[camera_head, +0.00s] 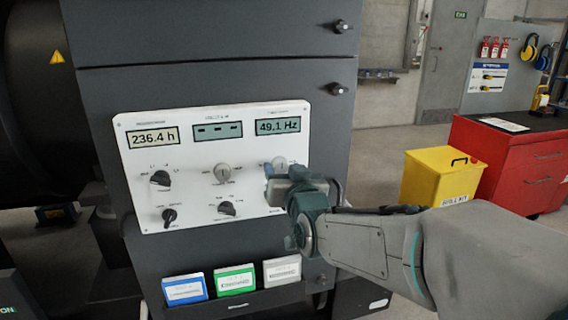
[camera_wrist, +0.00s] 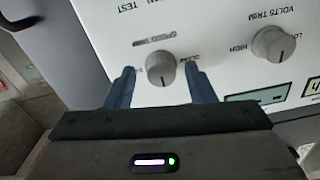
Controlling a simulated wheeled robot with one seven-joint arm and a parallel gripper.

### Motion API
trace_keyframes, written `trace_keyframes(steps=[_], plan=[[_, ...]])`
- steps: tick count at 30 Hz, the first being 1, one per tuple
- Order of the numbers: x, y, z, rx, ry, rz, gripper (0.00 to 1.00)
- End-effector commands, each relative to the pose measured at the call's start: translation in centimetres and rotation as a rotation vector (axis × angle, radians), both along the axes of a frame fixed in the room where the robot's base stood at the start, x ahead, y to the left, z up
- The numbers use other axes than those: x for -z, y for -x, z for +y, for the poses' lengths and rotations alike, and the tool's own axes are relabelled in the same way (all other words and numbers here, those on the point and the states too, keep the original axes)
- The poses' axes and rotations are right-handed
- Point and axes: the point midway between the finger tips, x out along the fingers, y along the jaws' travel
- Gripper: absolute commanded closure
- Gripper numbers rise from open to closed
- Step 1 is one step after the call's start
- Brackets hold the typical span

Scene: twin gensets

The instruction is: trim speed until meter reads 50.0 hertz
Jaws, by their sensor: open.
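The frequency meter (camera_head: 278,125) at the upper right of the white panel (camera_head: 145,212) reads 49.1 Hz. The speed trim knob (camera_head: 279,162) is a grey round knob below that meter, partly hidden by my gripper in the head view. In the wrist view the speed knob (camera_wrist: 160,68) sits between my two blue fingers. My gripper (camera_wrist: 158,85) is open, with one finger on each side of the knob and visible gaps between them. In the head view my gripper (camera_head: 272,180) is at the panel's right side.
The volts trim knob (camera_head: 222,173) is left of the speed knob; it also shows in the wrist view (camera_wrist: 273,44). The hours meter (camera_head: 152,138) reads 236.4 h and the middle meter (camera_head: 217,130) shows dashes. Cards stand on a ledge below. A yellow bin (camera_head: 440,178) and red cabinet (camera_head: 505,165) stand right.

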Motion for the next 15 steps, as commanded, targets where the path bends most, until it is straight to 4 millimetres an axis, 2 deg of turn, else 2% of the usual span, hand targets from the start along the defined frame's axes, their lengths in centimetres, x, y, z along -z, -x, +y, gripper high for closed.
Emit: trace_keyframes(steps=[8,13,15], plan=[[0.04,-0.02,0.19,-0.002,0.0,0.001,0.51],[0.03,-0.03,0.14,-0.002,0.001,0.0,0.95],[0.03,-0.03,0.14,-0.002,0.001,0.0,0.95]])
